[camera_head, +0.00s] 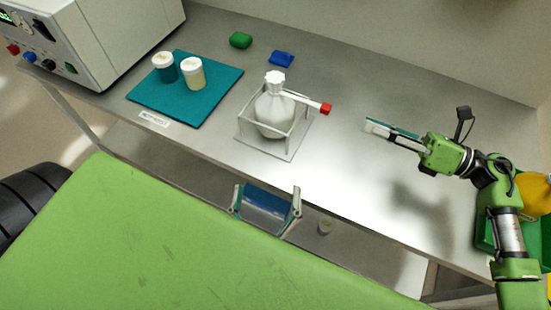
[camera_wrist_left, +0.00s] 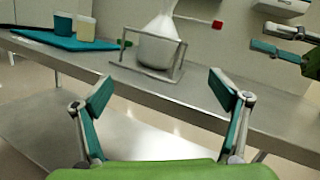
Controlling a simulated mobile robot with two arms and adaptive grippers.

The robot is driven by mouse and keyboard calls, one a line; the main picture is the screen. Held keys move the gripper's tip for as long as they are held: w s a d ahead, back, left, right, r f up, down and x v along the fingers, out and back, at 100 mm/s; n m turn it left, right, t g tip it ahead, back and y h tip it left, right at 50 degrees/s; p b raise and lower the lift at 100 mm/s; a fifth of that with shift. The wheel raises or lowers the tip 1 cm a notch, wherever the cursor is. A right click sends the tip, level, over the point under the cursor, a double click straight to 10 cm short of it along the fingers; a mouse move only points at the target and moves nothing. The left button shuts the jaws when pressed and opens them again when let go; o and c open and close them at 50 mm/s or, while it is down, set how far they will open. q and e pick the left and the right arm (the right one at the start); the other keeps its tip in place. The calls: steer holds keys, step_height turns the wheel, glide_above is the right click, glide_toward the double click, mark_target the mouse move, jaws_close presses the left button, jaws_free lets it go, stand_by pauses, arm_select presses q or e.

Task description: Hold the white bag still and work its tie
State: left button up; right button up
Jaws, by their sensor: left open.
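The white bag (camera_head: 272,112) stands upright in a grey wire frame (camera_head: 290,133) on the steel bench, its neck gathered at the top. A white tie with a red end (camera_head: 326,108) sticks out to the right from the neck. In the left wrist view the bag (camera_wrist_left: 157,45) and red end (camera_wrist_left: 217,24) also show. My left gripper (camera_head: 267,202) is open and empty in front of the bench edge, below and apart from the bag. My right gripper (camera_head: 392,132) is open and empty over the bench, right of the tie and apart from it.
A teal mat (camera_head: 205,105) with two lidded jars stands left of the bag. A green object (camera_head: 240,40) and a blue object (camera_head: 282,58) lie behind it. A cream instrument (camera_head: 95,35) fills the back left. A green bin (camera_head: 487,232) with yellow contents is far right. Bench between frame and right gripper is clear.

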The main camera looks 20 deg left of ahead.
mark_target(275, 115)
arm_select(q)
steer(key=w+r+g, duration=0.1)
steer(key=w, duration=0.1)
steer(key=w+m, duration=0.1)
steer(key=w, duration=0.1)
steer(key=w+r+g+y, duration=0.1)
steer(key=w, duration=0.1)
steer(key=shift+w+a+r+g, duration=0.1)
steer(key=shift+a+r+g, duration=0.2)
steer(key=shift+a, duration=0.05)
steer(key=shift+w+a+r+m, duration=0.15)
steer(key=shift+w+a+m, duration=0.05)
steer(key=shift+w+m, duration=0.25)
steer(key=x, duration=1.3)
steer(key=shift+w+a, duration=0.1)
steer(key=shift+w, duration=0.15)
steer(key=c, duration=1.5)
